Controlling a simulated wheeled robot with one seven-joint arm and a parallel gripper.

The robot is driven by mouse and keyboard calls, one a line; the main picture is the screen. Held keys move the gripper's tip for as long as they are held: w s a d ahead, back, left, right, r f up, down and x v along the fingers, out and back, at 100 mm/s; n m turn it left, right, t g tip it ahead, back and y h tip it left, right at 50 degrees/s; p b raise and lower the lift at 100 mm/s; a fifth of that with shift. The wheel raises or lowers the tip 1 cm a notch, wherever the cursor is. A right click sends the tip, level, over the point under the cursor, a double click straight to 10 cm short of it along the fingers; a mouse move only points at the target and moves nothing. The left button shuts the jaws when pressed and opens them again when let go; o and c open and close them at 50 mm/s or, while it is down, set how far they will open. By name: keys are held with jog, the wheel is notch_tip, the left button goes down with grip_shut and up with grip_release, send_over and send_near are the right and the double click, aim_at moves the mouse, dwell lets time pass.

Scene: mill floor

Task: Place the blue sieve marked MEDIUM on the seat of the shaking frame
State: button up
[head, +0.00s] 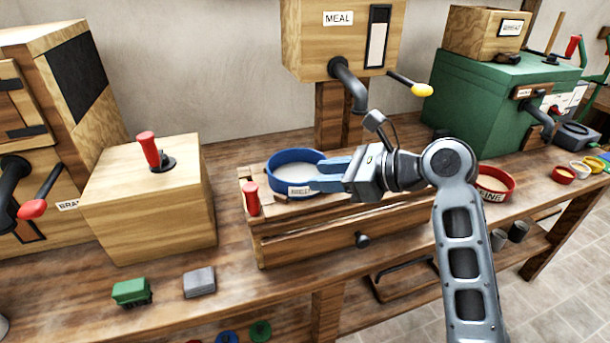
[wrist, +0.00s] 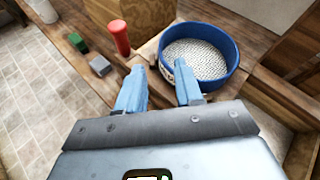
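The blue sieve (head: 289,155) has a pale mesh and a white label on its front, partly hidden by my gripper. It sits on top of the wooden shaking frame (head: 322,242), beside the frame's red handle. In the wrist view the sieve (wrist: 228,78) is just beyond and to the right of my fingertips. My gripper (head: 318,178) is at the sieve's front right side. Its two blue fingers are spread with nothing between them in the wrist view (wrist: 160,73). The right finger is close to the sieve's wall; I cannot tell if it touches. The seat under the sieve is mostly hidden.
A wooden box with a red-handled lever (head: 150,205) stands left of the frame. Green (head: 131,291) and grey (head: 199,282) blocks lie in front of it. The MEAL box (head: 330,50) and its spout overhang behind. A red sieve (head: 497,178) sits to the right, near a green machine (head: 480,100).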

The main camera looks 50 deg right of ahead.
jog(key=s+a+f+n+h, duration=0.4)
jog(key=s+a+f+n, duration=0.7)
jog(key=s+n, duration=0.15)
jog(key=s+a+r+n+y, duration=0.1)
jog(key=s+a+r+n, duration=0.1)
jog(key=s+a+n, duration=0.2)
jog(key=s+a+r+n+t+y, duration=0.1)
jog(key=s+a+r+n, duration=0.2)
jog(key=s+n, duration=0.7)
jog(key=a+n, duration=0.2)
jog(key=n, duration=0.3)
jog(key=shift+a+r+n+t, duration=0.15)
jog(key=shift+n+t, duration=0.15)
jog(key=shift+n, duration=0.05)
